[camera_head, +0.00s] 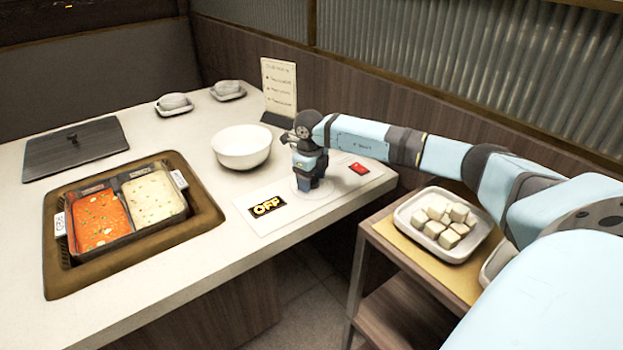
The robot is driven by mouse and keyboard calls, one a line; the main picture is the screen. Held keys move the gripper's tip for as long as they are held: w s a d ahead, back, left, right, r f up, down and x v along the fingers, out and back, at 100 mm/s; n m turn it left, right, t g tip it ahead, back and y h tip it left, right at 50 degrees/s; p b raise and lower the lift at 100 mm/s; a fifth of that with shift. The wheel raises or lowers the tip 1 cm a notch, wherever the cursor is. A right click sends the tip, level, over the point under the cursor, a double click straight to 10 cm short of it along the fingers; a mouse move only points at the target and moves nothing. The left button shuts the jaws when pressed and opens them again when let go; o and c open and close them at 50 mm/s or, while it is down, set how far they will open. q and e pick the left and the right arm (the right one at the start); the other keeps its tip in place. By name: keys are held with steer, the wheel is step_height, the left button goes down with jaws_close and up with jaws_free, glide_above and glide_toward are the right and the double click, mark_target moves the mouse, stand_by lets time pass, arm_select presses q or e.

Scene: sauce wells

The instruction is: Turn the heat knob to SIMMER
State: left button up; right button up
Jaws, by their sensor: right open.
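A pale control panel (293,213) lies at the front right corner of the white table. It bears a black display (267,206) reading OFF in yellow letters and a small red marker (359,168). My right gripper (308,186) points straight down over the dial area between them, with its fingers close to the panel. The heat knob is hidden behind or between the fingers, and I cannot tell whether they touch it. The right gripper is open. My left gripper is not in view.
A two-part pot (188,212) with red and pale broth sits in a recess at left. A dark lid (75,149), a white bowl (241,147) and a menu card (279,85) stand on the table. A side cart (430,262) holds a tray of white cubes (405,217).

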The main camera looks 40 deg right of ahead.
steer(key=shift+c, duration=0.5)
steer(key=c, duration=0.7)
steer(key=shift+c, duration=0.7)
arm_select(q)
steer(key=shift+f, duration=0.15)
arm_select(e)
steer(key=shift+r, duration=0.1)
